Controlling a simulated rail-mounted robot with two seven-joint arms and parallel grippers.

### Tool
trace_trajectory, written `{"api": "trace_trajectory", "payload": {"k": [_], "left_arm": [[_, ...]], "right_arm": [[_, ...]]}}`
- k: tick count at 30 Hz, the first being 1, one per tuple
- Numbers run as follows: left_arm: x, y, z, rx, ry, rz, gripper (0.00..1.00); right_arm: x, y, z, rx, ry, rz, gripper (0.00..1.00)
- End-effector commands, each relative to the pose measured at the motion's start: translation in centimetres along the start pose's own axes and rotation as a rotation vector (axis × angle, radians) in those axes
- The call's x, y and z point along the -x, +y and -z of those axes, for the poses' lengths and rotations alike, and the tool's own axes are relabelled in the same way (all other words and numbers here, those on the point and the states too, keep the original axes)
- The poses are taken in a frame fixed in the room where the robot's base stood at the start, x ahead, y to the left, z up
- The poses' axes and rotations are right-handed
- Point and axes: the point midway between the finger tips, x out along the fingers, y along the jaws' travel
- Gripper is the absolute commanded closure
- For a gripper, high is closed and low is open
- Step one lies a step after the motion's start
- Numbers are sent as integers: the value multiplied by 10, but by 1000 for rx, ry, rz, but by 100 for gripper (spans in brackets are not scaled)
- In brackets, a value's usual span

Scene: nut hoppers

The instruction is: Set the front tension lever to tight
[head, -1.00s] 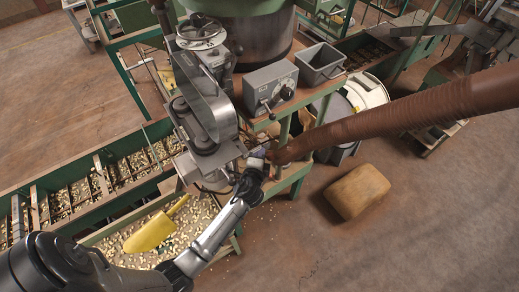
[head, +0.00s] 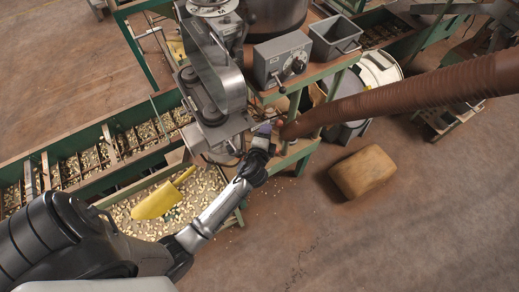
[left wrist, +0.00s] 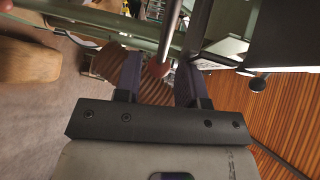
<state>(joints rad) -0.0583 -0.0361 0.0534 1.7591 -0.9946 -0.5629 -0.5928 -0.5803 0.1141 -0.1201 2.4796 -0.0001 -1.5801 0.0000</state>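A lever with a metal rod and a dull red knob (left wrist: 158,68) shows in the left wrist view; I take it for the front tension lever. A small red spot beside my gripper in the head view (head: 278,124) may be the same knob. My left gripper (head: 266,134) is at the front edge of the machine, below the metal belt housing (head: 215,75). In the left wrist view its two fingers (left wrist: 157,80) are open, one on each side of the knob, with gaps visible. Depth contact is unclear. My right gripper is not in view.
A grey dial box (head: 283,57) and an empty grey bin (head: 336,38) stand on the green-framed bench. A brown hose (head: 400,100) crosses right of my gripper. A yellow scoop (head: 160,200) lies in the nut trough. A tan sack (head: 362,172) lies on open floor.

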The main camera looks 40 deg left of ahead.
Motion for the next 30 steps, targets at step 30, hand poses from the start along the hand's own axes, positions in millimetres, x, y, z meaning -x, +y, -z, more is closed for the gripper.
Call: {"api": "trace_trajectory", "payload": {"k": [30], "left_arm": [[111, 0, 0, -1, 0, 0, 63]], "right_arm": [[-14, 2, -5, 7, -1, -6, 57]]}}
